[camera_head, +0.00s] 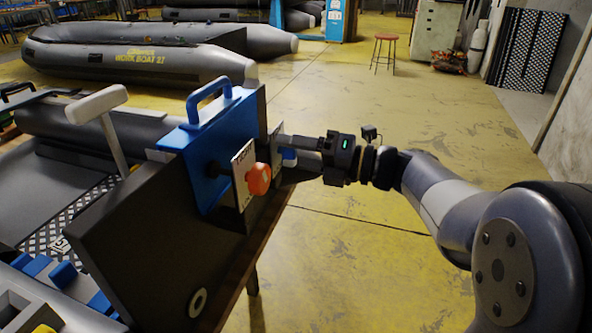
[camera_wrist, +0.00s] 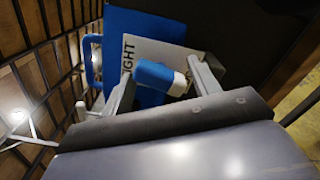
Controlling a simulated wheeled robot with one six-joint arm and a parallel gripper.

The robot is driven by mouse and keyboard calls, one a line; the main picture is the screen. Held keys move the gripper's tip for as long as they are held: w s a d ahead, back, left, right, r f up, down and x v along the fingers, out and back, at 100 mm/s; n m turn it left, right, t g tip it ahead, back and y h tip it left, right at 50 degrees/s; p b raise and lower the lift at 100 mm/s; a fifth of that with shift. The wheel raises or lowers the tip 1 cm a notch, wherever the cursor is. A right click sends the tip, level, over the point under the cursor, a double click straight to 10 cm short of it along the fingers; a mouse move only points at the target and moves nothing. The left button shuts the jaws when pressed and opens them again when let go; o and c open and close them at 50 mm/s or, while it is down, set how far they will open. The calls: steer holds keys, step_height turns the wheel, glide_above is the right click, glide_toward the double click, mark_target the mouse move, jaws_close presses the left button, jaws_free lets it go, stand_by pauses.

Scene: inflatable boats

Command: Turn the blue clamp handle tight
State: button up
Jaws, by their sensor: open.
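The blue clamp handle shows in the wrist view (camera_wrist: 155,77) as a short blue grip with a white end, in front of a light plate with the letters "IGHT". In the head view only a small bit of the blue clamp handle (camera_head: 289,158) shows, mostly hidden by my gripper. My gripper (camera_head: 283,152) reaches in from the right and is open. In the wrist view my gripper's fingers (camera_wrist: 162,74) stand on either side of the handle. I cannot tell whether they touch it.
A red-orange knob (camera_head: 258,179) sticks out from a labelled plate (camera_head: 243,168) close to my gripper. A blue carry handle (camera_head: 208,97) tops the blue panel (camera_head: 205,150) on a dark board. Grey boats (camera_head: 130,62) lie behind. The yellow floor (camera_head: 390,110) at right is mostly clear.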

steer(key=n+b, duration=0.2)
steer(key=b, duration=0.1)
steer(key=n+b, duration=0.2)
steer(key=b, duration=0.2)
steer(key=shift+f+n, duration=0.3)
steer(key=shift+f, duration=0.05)
steer(key=shift+r+n+p, duration=0.35)
steer(key=shift+n+p, duration=0.1)
steer(key=shift+n, duration=0.05)
steer(key=n, duration=0.4)
steer(key=shift+c, duration=0.5)
jaws_close()
